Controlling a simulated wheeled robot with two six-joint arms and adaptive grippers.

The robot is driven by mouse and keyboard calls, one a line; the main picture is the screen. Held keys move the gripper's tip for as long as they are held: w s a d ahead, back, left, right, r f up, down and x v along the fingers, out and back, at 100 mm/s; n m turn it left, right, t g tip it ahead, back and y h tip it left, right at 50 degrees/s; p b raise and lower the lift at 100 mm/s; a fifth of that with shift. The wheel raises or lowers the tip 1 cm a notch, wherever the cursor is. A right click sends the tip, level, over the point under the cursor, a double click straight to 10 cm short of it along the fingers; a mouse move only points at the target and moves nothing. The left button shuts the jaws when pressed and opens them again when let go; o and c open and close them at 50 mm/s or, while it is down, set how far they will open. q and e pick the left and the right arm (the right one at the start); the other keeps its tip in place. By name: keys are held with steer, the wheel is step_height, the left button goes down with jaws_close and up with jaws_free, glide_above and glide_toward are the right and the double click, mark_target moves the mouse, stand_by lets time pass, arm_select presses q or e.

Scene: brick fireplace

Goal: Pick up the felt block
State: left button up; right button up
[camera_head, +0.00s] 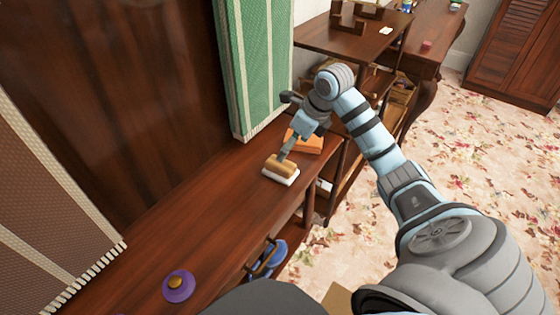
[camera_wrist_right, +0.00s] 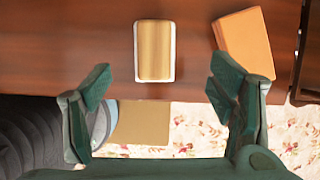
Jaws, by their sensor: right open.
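The felt block (camera_head: 281,168), with a tan wooden top and a white base, lies on the dark wooden tabletop (camera_head: 215,205). In the right wrist view the block (camera_wrist_right: 155,50) is upright in the picture, ahead of the fingers and roughly centred between them. My right gripper (camera_head: 287,152) comes in from the right and is just above and behind the block in the head view. In the wrist view the right gripper (camera_wrist_right: 160,88) is open, with nothing between its fingers. My left gripper is in neither view.
An orange block (camera_head: 305,143) lies close beyond the felt block; it also shows in the wrist view (camera_wrist_right: 244,42). A purple disc (camera_head: 180,286) lies near the front. A green striped cloth (camera_head: 256,65) hangs behind.

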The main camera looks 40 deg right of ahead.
steer(key=x, duration=0.3)
steer(key=b+x, duration=0.1)
steer(key=x, duration=0.2)
steer(key=b+x, duration=0.1)
steer(key=x, duration=0.2)
steer(key=shift+s+a+f, duration=0.2)
steer(key=shift+a+f, duration=0.05)
steer(key=shift+a, duration=0.15)
steer(key=c, duration=1.2)
step_height(320, 180, up, 15)
steer(key=p, duration=0.4)
steer(key=shift+c, duration=0.2)
step_height(320, 180, up, 6)
steer(key=p, duration=0.4)
glide_above(280, 164)
steer(key=shift+w+d+f, duration=0.15)
steer(key=shift+d+f, duration=0.05)
steer(key=shift+f, duration=0.1)
steer(key=shift+f, duration=0.1)
